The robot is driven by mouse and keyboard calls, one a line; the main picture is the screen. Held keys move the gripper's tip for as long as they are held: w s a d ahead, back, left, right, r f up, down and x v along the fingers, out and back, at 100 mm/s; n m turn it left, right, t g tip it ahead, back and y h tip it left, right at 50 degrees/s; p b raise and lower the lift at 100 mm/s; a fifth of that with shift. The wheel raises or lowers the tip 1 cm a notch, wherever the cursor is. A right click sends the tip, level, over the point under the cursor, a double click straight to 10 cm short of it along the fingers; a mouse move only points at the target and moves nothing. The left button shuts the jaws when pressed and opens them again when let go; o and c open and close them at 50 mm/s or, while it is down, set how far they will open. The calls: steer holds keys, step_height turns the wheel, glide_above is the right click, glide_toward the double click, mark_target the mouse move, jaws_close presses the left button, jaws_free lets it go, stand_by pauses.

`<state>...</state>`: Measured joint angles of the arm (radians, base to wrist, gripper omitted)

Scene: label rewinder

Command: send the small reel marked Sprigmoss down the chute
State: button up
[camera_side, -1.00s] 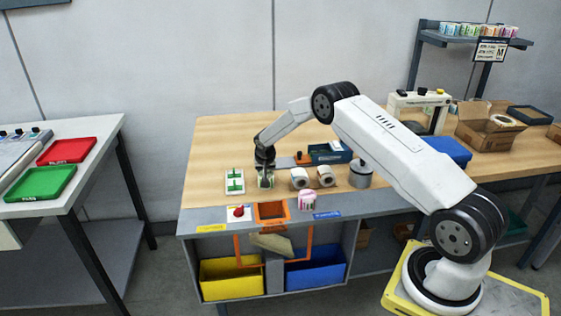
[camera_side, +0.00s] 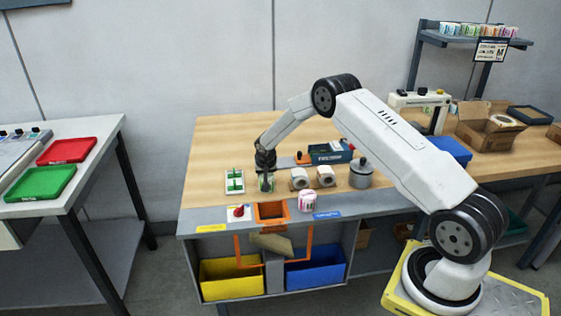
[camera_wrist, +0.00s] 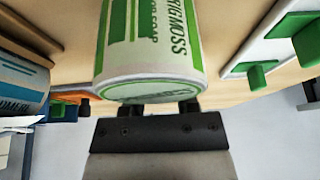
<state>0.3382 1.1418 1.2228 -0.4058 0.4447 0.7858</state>
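The small reel with green bands and lettering ending in "IGMOSS" (camera_wrist: 150,45) fills the top middle of the wrist view. In the side view this reel (camera_side: 266,185) stands on the wooden bench top. My gripper (camera_side: 266,172) points down at it from above. In the wrist view the reel covers the fingers of my gripper (camera_wrist: 160,108), so their grip on it cannot be made out. The orange-rimmed chute opening (camera_side: 271,212) is at the bench's front edge, in front of the reel.
A white plate with green parts (camera_side: 234,181) stands left of the reel. White rolls (camera_side: 300,178) and a metal canister (camera_side: 361,174) stand to its right. A red button (camera_side: 239,211) and a pink-marked reel (camera_side: 307,201) flank the opening. Yellow (camera_side: 231,278) and blue (camera_side: 316,269) bins sit below.

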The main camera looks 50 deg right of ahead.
mark_target(268, 194)
steer(key=shift+s+a, duration=2.7)
steer(key=shift+w+d, duration=0.1)
steer(key=shift+d, duration=0.05)
steer(key=shift+w+d, duration=0.6)
steer(key=shift+w, duration=0.05)
steer(key=shift+r, duration=0.1)
steer(key=shift+r, duration=3.4)
